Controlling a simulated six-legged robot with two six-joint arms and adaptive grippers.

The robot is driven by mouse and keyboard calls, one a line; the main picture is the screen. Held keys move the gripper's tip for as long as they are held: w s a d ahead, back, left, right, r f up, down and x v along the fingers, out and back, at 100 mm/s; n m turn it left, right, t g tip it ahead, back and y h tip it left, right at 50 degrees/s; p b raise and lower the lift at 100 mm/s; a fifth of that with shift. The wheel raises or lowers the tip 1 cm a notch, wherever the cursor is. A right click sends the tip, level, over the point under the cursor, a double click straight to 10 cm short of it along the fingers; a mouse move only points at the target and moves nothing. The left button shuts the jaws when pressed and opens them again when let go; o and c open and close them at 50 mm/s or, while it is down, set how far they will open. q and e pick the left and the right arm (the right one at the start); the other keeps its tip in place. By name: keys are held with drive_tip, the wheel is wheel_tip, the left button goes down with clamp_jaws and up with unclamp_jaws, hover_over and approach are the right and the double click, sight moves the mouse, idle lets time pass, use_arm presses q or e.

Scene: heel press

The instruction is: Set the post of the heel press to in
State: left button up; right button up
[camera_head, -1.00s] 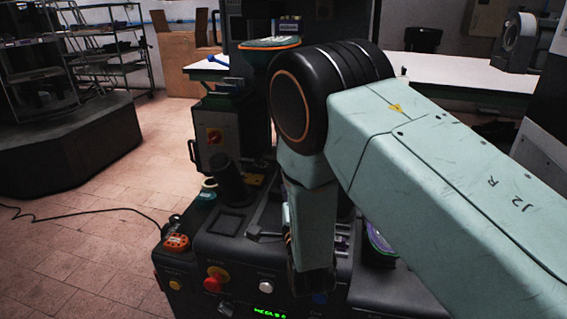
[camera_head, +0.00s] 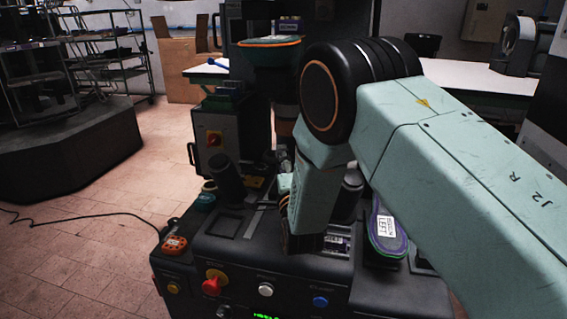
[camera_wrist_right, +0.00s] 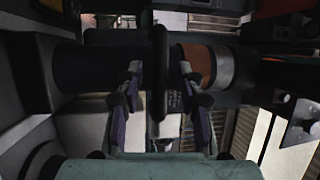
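The heel press (camera_head: 245,250) is a dark machine with buttons on its front. Its post seems to be the dark upright cylinder with an orange-brown band (camera_head: 285,127), partly hidden behind my right arm. In the right wrist view a dark cylinder with an orange band and grey ring (camera_wrist_right: 200,65) lies across the picture. My right gripper (camera_wrist_right: 160,82) has its purple-padded fingers apart, with a dark narrow bar (camera_wrist_right: 159,50) between them. Gaps show on both sides of the bar. In the head view my wrist hides the fingers. My left gripper is out of view.
The front panel has a red knob (camera_head: 212,286), a white button (camera_head: 265,290) and a blue button (camera_head: 320,301). A dark tilted cylinder (camera_head: 228,180) stands at the left. An insole labelled LEFT (camera_head: 384,232) lies right of my wrist. An orange-rimmed shoe form (camera_head: 270,52) sits above.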

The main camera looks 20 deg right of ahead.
clamp_jaws()
idle(0.6)
